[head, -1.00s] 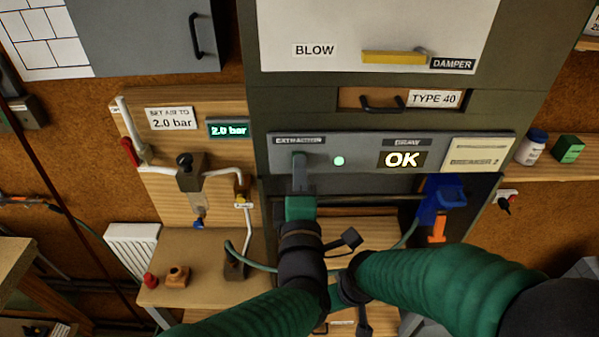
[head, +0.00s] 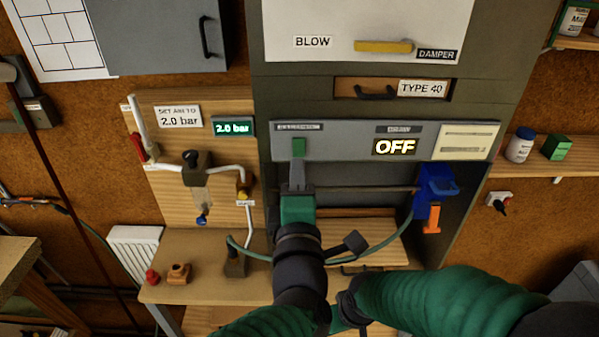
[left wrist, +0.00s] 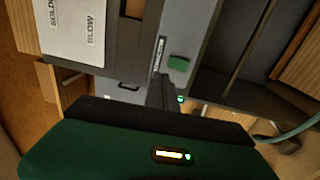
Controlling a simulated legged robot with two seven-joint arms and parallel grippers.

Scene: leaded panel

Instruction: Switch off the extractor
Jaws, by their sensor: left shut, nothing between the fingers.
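The extractor switch is a green rocker (head: 299,147) under a dark label on the grey control strip (head: 345,142). It also shows as a green block in the left wrist view (left wrist: 179,63). The display (head: 395,147) on the strip reads OFF, and no lit lamp shows beside the switch. My left gripper (head: 297,178) is shut and empty, its tip just below the switch with the green rocker uncovered. In the left wrist view its dark fingers (left wrist: 168,92) point toward the strip, apart from the switch. My right gripper cannot be made out in the head view.
A blue holder (head: 437,183) with an orange-tipped tool hangs at the right below the strip. Air piping and a 2.0 bar readout (head: 233,128) are at the left.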

